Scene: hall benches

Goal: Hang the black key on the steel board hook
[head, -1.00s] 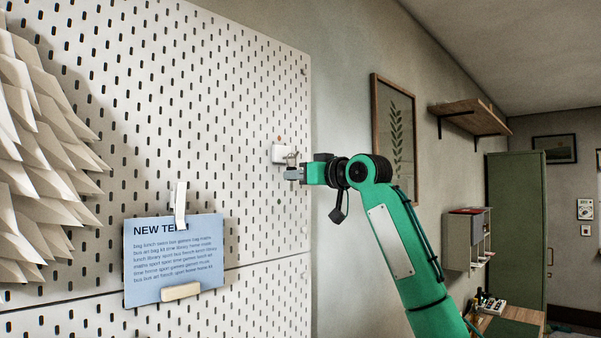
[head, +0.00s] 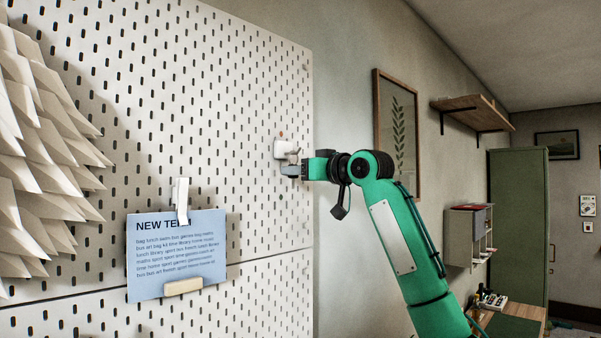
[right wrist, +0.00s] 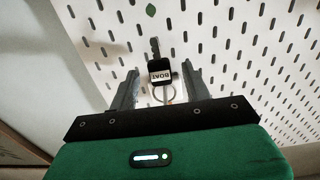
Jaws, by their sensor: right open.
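The black key (right wrist: 154,49) shows in the right wrist view in front of the pegboard. It has a black head with a white label reading BOAT (right wrist: 160,75), and a metal ring (right wrist: 164,96). My right gripper (right wrist: 158,72) is open, with one finger on each side of the key and gaps between. In the head view my right gripper (head: 291,171) is at the pegboard's right part, just below a white block (head: 286,148). The steel hook cannot be made out clearly, and I cannot tell whether the ring is on it. My left gripper is out of view.
The white pegboard (head: 225,120) fills the left side. A blue notice (head: 176,255) and a paper-leaf piece (head: 35,150) are on it. A framed picture (head: 397,130) and wooden shelf (head: 472,112) are on the wall beyond my right arm. A green cabinet (head: 518,220) stands farther back.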

